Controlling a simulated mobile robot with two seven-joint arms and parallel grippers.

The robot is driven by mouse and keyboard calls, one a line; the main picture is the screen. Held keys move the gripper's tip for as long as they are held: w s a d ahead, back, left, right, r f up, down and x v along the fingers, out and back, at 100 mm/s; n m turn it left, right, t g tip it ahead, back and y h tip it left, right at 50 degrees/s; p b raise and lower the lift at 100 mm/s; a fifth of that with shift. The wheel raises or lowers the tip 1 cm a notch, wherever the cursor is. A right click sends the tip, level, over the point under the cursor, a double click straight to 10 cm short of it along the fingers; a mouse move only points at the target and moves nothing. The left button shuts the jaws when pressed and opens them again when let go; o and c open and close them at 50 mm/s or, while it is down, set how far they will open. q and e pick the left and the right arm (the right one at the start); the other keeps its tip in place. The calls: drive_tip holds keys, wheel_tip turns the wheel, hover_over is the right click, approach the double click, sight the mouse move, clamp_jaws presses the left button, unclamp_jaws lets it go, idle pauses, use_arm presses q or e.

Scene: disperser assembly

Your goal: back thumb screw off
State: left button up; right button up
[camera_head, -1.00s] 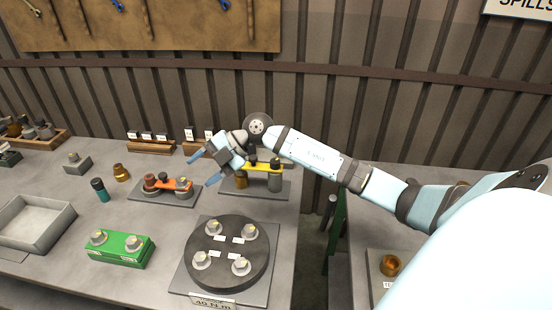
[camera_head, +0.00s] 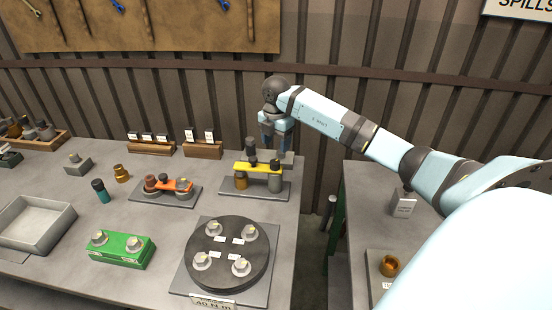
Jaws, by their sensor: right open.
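The yellow bar (camera_head: 246,167) of an assembly lies across a brown-gold post (camera_head: 241,181) and a grey post (camera_head: 275,183) on a grey plate (camera_head: 258,194). A tall dark thumb screw (camera_head: 250,148) stands upright near the bar's middle. A shorter dark knob (camera_head: 274,163) sits at the bar's right end. My right gripper (camera_head: 275,147) points down over the right part of the bar, just right of the tall screw. Whether a finger touches the knob I cannot tell. My left gripper is not in view.
An orange-bar assembly (camera_head: 172,185) stands to the left. A dark round disc (camera_head: 226,268) with several bolts and a green block (camera_head: 119,250) are in front. Small wooden racks (camera_head: 203,150) stand at the back. A gap separates this table from the right one.

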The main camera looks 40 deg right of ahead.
sight(276, 161)
wheel_tip(276, 161, down, 7)
drive_tip(key=shift+r, duration=0.1)
idle(0.3)
drive_tip(key=c, duration=0.9)
